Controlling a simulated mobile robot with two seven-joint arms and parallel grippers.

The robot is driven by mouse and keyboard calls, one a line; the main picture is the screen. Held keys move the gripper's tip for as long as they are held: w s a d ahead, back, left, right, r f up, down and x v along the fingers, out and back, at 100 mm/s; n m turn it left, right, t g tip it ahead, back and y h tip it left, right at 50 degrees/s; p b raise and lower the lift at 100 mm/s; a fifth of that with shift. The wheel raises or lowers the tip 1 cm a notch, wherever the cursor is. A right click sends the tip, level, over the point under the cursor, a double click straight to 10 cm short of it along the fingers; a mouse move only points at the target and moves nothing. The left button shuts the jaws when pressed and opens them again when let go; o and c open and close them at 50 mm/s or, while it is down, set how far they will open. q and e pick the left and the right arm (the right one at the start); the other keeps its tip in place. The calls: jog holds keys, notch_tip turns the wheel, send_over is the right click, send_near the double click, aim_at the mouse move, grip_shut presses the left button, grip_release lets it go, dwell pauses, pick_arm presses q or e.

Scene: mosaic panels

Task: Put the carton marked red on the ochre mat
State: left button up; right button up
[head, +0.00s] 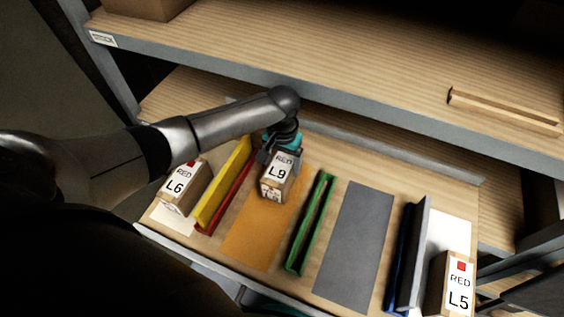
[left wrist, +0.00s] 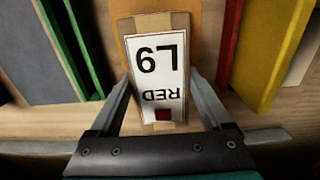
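A brown carton with a white label reading RED L9 and a red square (head: 275,180) is at the back part of the ochre mat (head: 255,240). My left gripper (head: 279,160) reaches it from behind and above. In the left wrist view its fingers (left wrist: 160,90) lie against both sides of the carton (left wrist: 158,65), which looks gripped between them. I cannot tell whether the carton rests on the mat or hangs just above it. Two other cartons also read RED: L6 (head: 182,187) at the left and L5 (head: 456,285) at the right. My right gripper is not in view.
Yellow (head: 225,180) and red (head: 222,200) strips stand left of the ochre mat, a green frame (head: 310,222) to its right. Beyond are a grey mat (head: 355,245), bare, and a blue divider (head: 405,260). A shelf edge (head: 300,95) overhangs behind. The ochre mat's front is clear.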

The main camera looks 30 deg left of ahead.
pick_arm(q)
jog(key=shift+o, duration=1.4)
notch_tip(320, 180, up, 8)
jog(key=shift+f+p, duration=0.1)
jog(key=shift+p, duration=1.1)
